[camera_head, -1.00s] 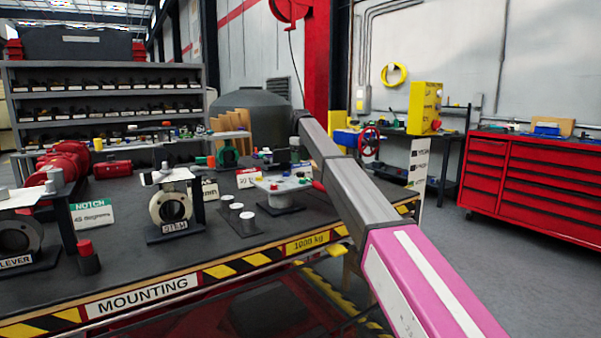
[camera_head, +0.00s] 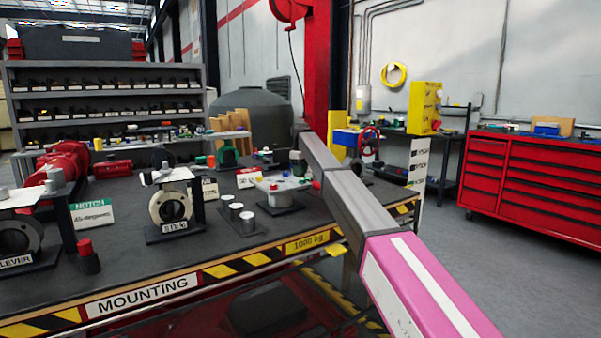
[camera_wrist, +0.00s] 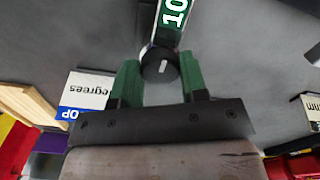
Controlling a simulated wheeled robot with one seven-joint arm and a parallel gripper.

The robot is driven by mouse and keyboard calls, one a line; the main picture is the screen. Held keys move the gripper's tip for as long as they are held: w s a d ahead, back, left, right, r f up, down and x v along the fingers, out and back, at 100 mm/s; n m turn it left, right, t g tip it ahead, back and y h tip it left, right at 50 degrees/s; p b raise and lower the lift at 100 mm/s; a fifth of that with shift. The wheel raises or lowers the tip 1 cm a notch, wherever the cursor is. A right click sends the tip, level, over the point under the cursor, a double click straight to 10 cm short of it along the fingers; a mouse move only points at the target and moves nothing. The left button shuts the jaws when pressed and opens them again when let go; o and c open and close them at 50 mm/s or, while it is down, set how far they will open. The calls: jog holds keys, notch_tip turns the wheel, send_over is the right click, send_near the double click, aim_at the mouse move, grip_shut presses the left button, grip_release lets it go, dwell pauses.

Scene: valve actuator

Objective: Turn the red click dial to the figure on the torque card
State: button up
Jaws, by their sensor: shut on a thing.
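In the wrist view my gripper (camera_wrist: 160,62) has its two green fingers on either side of a dark round knob (camera_wrist: 160,70) with a short white mark. It is shut on this knob, which looks black rather than red.
The bench top (camera_head: 130,262) also holds a NOTCH card (camera_head: 93,214), a valve body (camera_head: 172,206), several grey cylinders and a black post with a red top (camera_head: 88,258). In the wrist view a blue-and-white degrees card (camera_wrist: 87,92) stands left of my fingers.

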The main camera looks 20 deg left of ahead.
jog(key=m, duration=0.4)
jog(key=shift+m, duration=1.9)
jog(key=o, duration=0.9)
jog(key=shift+o, duration=0.2)
notch_tip(320, 180, up, 11)
jog(key=shift+f, duration=0.1)
